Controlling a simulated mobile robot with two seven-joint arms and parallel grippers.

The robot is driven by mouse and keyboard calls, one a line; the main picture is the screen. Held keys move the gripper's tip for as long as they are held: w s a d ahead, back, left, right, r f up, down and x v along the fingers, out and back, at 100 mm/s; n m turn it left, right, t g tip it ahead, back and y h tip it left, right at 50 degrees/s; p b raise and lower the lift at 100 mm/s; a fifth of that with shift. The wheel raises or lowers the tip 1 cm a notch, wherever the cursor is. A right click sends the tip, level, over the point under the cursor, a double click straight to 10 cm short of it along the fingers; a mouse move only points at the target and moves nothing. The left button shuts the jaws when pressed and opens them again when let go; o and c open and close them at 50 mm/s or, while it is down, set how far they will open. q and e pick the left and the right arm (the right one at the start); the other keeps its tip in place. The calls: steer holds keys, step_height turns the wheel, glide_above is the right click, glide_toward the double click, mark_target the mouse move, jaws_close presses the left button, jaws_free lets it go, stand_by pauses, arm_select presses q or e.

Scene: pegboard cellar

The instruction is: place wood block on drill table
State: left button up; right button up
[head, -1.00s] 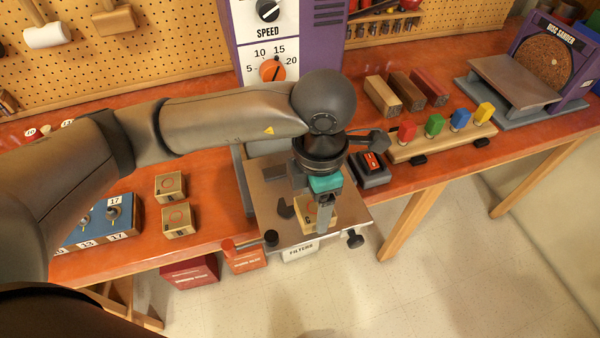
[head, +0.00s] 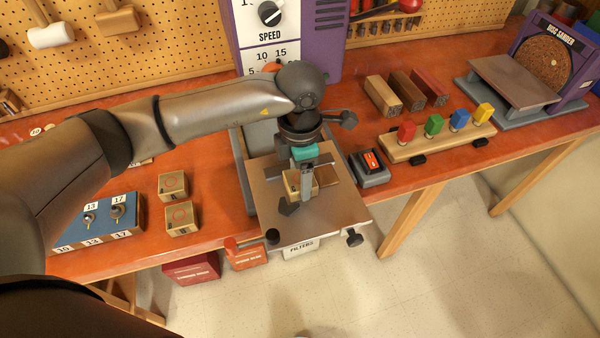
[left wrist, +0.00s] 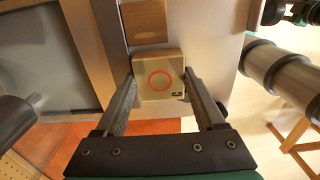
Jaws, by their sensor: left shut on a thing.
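My left gripper (head: 305,187) is shut on a light wood block (head: 291,183), over the back part of the drill table (head: 335,212), a flat metal plate. In the left wrist view the block (left wrist: 158,82) sits between the two fingers, its top marked with a red circle and a dark letter. A brown piece of wood (head: 328,174) lies on the plate just beyond the block; it also shows in the left wrist view (left wrist: 145,20). I cannot tell whether the held block touches the plate. My right gripper is not in view.
Two similar blocks (head: 172,185) (head: 180,218) stand on the orange bench (head: 215,222), beside a blue switch box (head: 98,222). The drill press (head: 320,40) rises behind. The plate's front is clear.

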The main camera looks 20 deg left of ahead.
arm_select(q)
steer(key=shift+f, duration=0.2)
steer(key=o, duration=1.5)
steer(key=shift+r, duration=0.1)
steer(key=shift+r, duration=3.9)
